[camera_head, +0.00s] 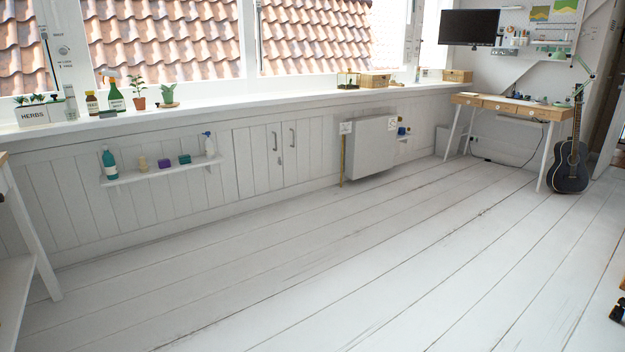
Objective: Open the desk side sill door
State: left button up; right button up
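A pair of white plank sill doors sits in the low panelled wall under the window sill, left of the radiator. The right door (302,158), on the side toward the desk, looks shut and flush with the wall. Neither of my grippers is in view.
A radiator (371,147) juts out right of the doors. A low shelf (135,178) with bottles and small blocks is to the left. The desk (505,104) and a guitar (571,165) stand far right. The plank floor before the doors is clear. A partial dark object shows at the lower right edge.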

aim_at(302, 139)
jog(key=i+u, duration=0.1)
jog(key=i, duration=0.35)
jog(key=i+l+u, duration=0.1)
jog(key=i, duration=0.35)
jog(key=i+l+u, duration=0.1)
jog(key=i, duration=0.3)
jog(key=i+l, duration=0.3)
jog(key=i, duration=0.15)
jog(key=i+j+u, duration=0.15)
jog(key=i, duration=1.95)
jog(key=l, duration=0.1)
